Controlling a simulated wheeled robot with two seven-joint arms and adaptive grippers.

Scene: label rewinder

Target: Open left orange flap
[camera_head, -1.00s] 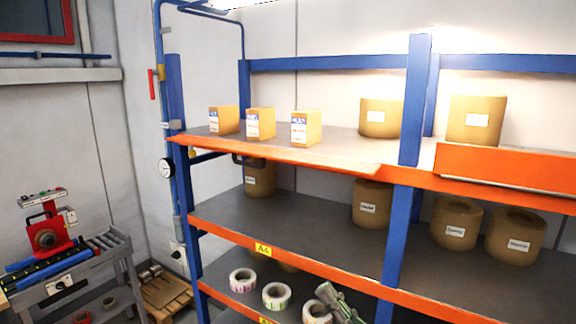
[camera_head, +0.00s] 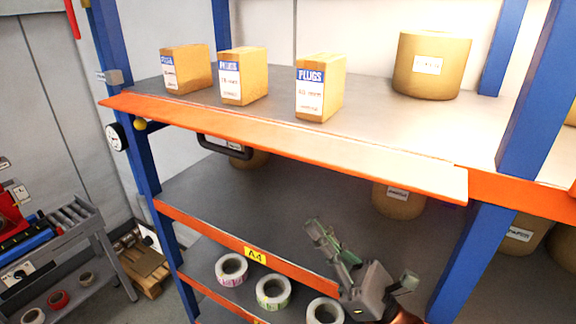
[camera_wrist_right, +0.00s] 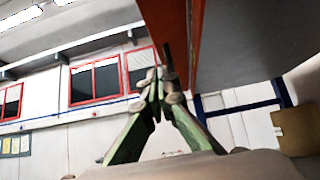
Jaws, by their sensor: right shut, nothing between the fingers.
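The left orange flap (camera_head: 290,139) runs along the front edge of the upper shelf. It is folded outward, with its broad face turned up and sloping toward me. A black handle (camera_head: 225,147) shows beneath its left part. My right gripper (camera_head: 320,235) is below the flap, in front of the lower shelf, fingers pointing up and left. It is shut and empty, apart from the flap in the head view. In the right wrist view its fingertips (camera_wrist_right: 160,86) meet close beside an orange edge (camera_wrist_right: 197,30). My left gripper is not in view.
Cardboard boxes labelled PLUGS (camera_head: 320,88) and a brown roll (camera_head: 432,65) stand on the upper shelf. Label rolls (camera_head: 272,292) sit lower down. A blue upright (camera_head: 540,90) stands at right. A roller table (camera_head: 60,240) is at far left.

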